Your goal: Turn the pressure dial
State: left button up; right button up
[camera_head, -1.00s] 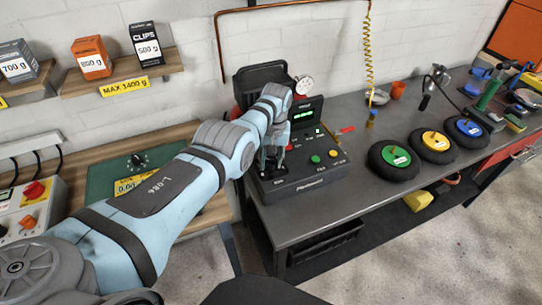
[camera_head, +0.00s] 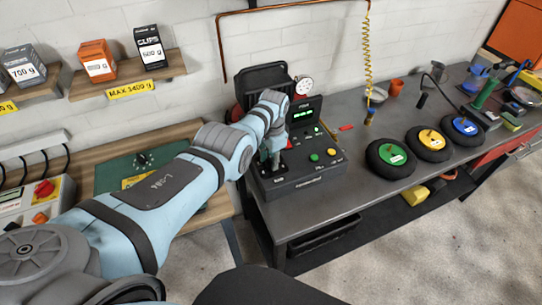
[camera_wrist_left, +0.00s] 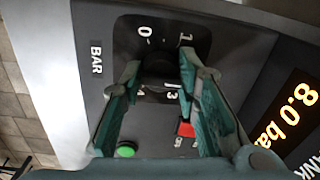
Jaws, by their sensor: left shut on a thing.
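The pressure dial (camera_wrist_left: 158,66) is a dark round knob on the grey face of the control box (camera_head: 312,180). The wrist view shows numbers around it and the word BAR beside it. My left gripper (camera_wrist_left: 160,76) has a teal finger on each side of the knob and is shut on it. In the head view, my left gripper (camera_head: 274,157) points down at the box's left part and hides the dial. The box's display (camera_wrist_left: 290,110) reads 8.0 bar, partly cut off. My right gripper is not in view.
A red button (camera_wrist_left: 186,129) and a green button (camera_wrist_left: 126,150) sit near the fingers. A gauge (camera_head: 303,86) stands behind the box. Several wheels, including a green-hubbed one (camera_head: 392,157), lie to the right on the grey bench (camera_head: 350,195). Bench space between is clear.

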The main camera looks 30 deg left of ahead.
pick_arm(q)
jog(key=m+p, duration=0.1)
jog(key=m, duration=0.4)
jog(key=shift+m, duration=0.3)
dwell(0.4)
jog(key=o, duration=1.2)
jog(key=shift+c, duration=0.2)
jog(key=shift+r, duration=0.45)
notch_tip(320, 180, up, 11)
jog(key=shift+s+d, duration=0.15)
jog(key=shift+s, duration=0.15)
